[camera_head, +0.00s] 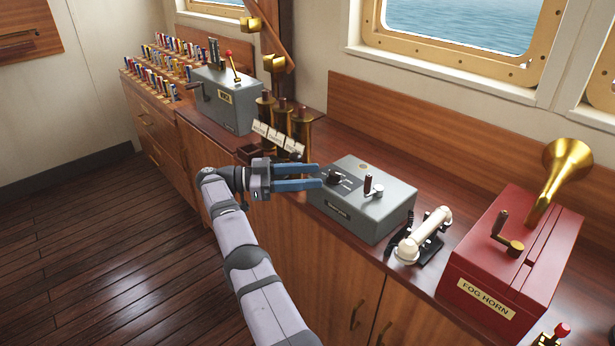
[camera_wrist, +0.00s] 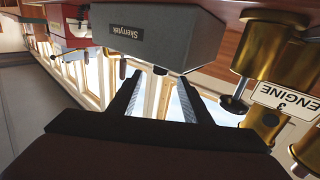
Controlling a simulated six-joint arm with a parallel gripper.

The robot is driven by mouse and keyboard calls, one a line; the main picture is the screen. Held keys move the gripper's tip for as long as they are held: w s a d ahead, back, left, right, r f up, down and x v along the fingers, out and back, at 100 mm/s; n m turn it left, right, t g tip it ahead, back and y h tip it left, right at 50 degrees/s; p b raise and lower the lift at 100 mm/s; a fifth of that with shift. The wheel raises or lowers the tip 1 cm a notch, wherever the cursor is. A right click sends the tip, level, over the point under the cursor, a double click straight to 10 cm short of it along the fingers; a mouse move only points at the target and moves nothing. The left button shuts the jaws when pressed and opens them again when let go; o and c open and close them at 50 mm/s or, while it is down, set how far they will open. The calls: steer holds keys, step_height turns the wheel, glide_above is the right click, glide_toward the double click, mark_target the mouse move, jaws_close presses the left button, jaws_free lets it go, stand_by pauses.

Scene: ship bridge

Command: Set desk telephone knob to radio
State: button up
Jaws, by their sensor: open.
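The grey desk unit (camera_head: 380,215) stands on the wooden counter. A dark knob (camera_head: 334,178) with pale marks beside it sits on the left of its top. An upright dark handle on a light base (camera_head: 372,187) is to the right of it. The white telephone handset (camera_head: 425,235) rests on a black cradle beside the unit. My gripper (camera_head: 319,177) is open and empty, its fingertips close to the knob from the left. Contact cannot be told. In the wrist view, upside down, the unit (camera_wrist: 140,32) reads "Skerrytek", with a dark knob (camera_wrist: 160,70) between the fingertips (camera_wrist: 162,78).
The red fog horn box (camera_head: 510,265) with a brass horn stands to the right. Brass cylinders with labels (camera_head: 298,125) stand just behind my gripper; they also show in the wrist view (camera_wrist: 255,60). A grey lever box (camera_head: 228,100) is further left.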

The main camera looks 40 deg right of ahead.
steer(key=shift+r, duration=0.1)
step_height(320, 180, up, 23)
steer(key=n+h+p, duration=0.1)
steer(key=h+p, duration=0.1)
glide_above(332, 176)
steer(key=s+a, duration=0.3)
steer(key=f+n+t, duration=0.3)
steer(key=f+t, duration=0.2)
steer(key=f, duration=0.2)
steer(key=w+a+f+n+t, duration=0.1)
steer(key=f+n+t, duration=0.2)
steer(key=f+t, duration=0.2)
steer(key=a+f+n+t+h, duration=0.1)
steer(key=f+n+t, duration=0.2)
steer(key=f, duration=0.8)
steer(key=shift+w+a+n+t, duration=0.15)
steer(key=shift+w+n+t, duration=0.05)
steer(key=shift+t, duration=0.35)
steer(key=shift+w+a+n+t, duration=0.1)
steer(key=shift+w+n+t, duration=0.1)
steer(key=shift+t, duration=0.35)
steer(key=shift+m, duration=0.3)
steer(key=shift+d, duration=0.15)
